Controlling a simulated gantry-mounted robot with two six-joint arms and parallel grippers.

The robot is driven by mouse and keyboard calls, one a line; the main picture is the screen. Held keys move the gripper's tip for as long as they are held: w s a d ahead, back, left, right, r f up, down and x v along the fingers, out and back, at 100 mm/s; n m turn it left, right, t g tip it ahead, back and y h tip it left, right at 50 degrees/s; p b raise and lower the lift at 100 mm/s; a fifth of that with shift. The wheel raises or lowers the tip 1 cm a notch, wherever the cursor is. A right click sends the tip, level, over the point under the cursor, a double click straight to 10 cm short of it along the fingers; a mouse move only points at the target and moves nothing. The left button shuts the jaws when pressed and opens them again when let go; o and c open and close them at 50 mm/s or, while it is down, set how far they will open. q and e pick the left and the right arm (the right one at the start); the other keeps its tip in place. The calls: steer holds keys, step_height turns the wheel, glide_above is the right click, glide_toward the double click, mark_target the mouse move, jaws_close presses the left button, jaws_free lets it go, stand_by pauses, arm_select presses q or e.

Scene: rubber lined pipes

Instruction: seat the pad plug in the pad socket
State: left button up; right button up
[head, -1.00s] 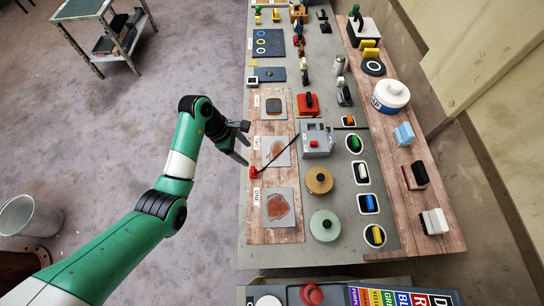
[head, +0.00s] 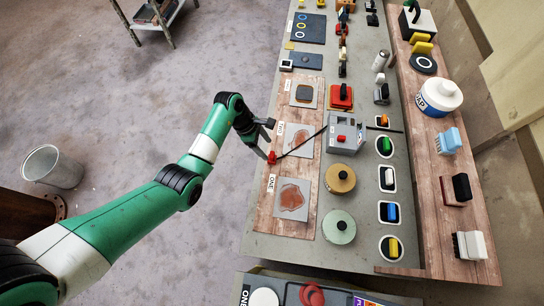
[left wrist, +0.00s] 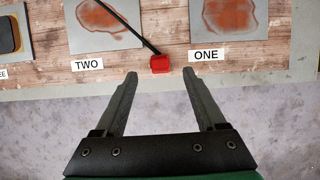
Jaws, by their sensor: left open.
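A red block-shaped plug (head: 272,157) on the end of a black cable lies at the near-left edge of the wooden board, between the labels TWO and ONE. I take it for the pad plug; it also shows in the left wrist view (left wrist: 160,64). My left gripper (left wrist: 160,76) is open and empty, with the plug just beyond its fingertips and centred between them. In the head view the gripper (head: 268,139) hangs at the board's edge. The cable runs to a grey box (head: 342,122) with a red part on its front. I cannot tell which part is the pad socket.
Grey plates with rusty patches, ONE (head: 289,200) and TWO (head: 300,140), lie on the board. Two round lidded discs, tan (head: 340,178) and green (head: 339,227), stand right of them. Several coloured brushes stand farther right. The floor left of the table is clear near the gripper.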

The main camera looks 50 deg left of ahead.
mark_target(271, 154)
arm_select(q)
steer(key=b+x, duration=0.2)
steer(key=x, duration=0.3)
jaws_close()
